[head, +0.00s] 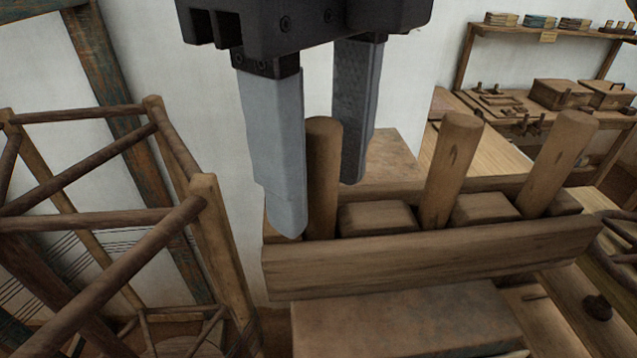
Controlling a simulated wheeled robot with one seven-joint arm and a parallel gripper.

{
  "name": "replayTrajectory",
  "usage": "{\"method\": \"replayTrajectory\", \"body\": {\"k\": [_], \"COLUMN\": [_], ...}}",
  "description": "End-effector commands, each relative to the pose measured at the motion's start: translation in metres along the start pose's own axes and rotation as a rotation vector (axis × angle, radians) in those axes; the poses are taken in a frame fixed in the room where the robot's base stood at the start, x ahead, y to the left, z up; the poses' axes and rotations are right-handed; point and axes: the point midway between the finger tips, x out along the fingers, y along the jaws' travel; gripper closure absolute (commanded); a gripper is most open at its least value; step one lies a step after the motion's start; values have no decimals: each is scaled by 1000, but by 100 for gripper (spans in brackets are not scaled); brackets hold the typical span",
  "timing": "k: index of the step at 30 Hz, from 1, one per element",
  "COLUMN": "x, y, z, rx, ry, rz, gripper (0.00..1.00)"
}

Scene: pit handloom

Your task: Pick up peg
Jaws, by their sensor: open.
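Three wooden pegs stand in a wooden rack (430,262). The left peg (323,180) is close to upright. The middle peg (449,170) and the right peg (559,165) lean to the right in the picture. My gripper (320,208) points down at the left peg, its fingers open on either side of it. One finger is in front and to the left of the peg, the other behind and to the right. A gap shows between the peg and the rear finger; whether the front finger touches the peg I cannot tell. The lower ends of the pegs are hidden in the rack.
A wooden pole frame (205,215) stands close on the left. At the back right is a bench with wooden boxes (562,94), below a shelf (545,35) with small stacks. A dark lump (598,307) lies at the lower right.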

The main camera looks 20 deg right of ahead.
Motion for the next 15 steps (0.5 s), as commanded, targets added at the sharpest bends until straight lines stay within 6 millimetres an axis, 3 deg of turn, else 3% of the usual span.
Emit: {"method": "replayTrajectory", "body": {"k": [4,11,15], "x": [0,0,0], "y": [0,0,0], "z": [0,0,0], "rx": [0,0,0], "ry": [0,0,0], "rz": [0,-1,-1], "gripper": [54,100,100]}}
